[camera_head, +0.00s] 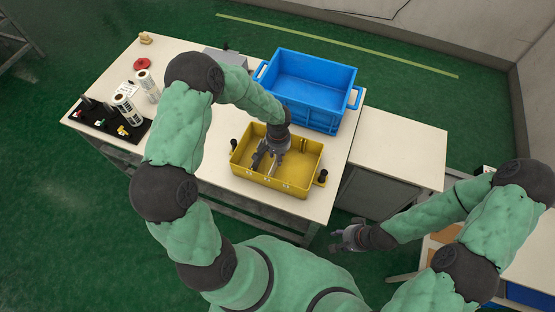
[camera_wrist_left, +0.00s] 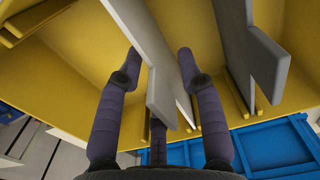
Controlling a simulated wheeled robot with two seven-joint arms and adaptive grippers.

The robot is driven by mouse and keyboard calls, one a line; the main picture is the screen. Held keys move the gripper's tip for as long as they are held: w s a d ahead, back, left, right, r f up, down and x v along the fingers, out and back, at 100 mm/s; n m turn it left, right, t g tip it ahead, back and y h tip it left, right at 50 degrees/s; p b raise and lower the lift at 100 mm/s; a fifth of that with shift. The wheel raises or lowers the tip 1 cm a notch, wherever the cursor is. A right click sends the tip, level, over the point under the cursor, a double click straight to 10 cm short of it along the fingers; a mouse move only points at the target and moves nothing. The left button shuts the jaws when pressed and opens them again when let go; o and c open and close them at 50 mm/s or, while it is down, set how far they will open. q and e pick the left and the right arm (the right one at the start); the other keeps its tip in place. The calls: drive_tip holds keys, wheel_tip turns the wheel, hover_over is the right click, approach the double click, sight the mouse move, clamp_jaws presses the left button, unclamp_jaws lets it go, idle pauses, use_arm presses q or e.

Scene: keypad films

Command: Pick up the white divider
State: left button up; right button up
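The white divider (camera_wrist_left: 150,55) is a thin pale plate standing in the yellow box (camera_head: 244,174). In the left wrist view it runs between the two fingers of my left gripper (camera_wrist_left: 160,62). The fingers are apart, one on each side of the plate, with a small gap visible. In the head view my left gripper (camera_head: 262,160) reaches down into the box and partly hides the dividers. My right gripper (camera_head: 338,239) is empty, away from the box and beyond the table's front edge; its fingers look apart.
A blue crate (camera_head: 313,77) stands right behind the yellow box. A black tray (camera_head: 105,124) with small parts and white rolls (camera_head: 146,86) lie on the left of the table. A red round piece (camera_head: 142,64) is at the back left. A low cabinet (camera_head: 391,150) is to the right.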

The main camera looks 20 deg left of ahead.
use_arm(q)
drive_tip(key=shift+f, duration=0.65)
use_arm(e)
drive_tip(key=shift+f, duration=0.15)
use_arm(q)
drive_tip(key=shift+c, duration=0.3)
clamp_jaws()
drive_tip(key=shift+r, duration=0.15)
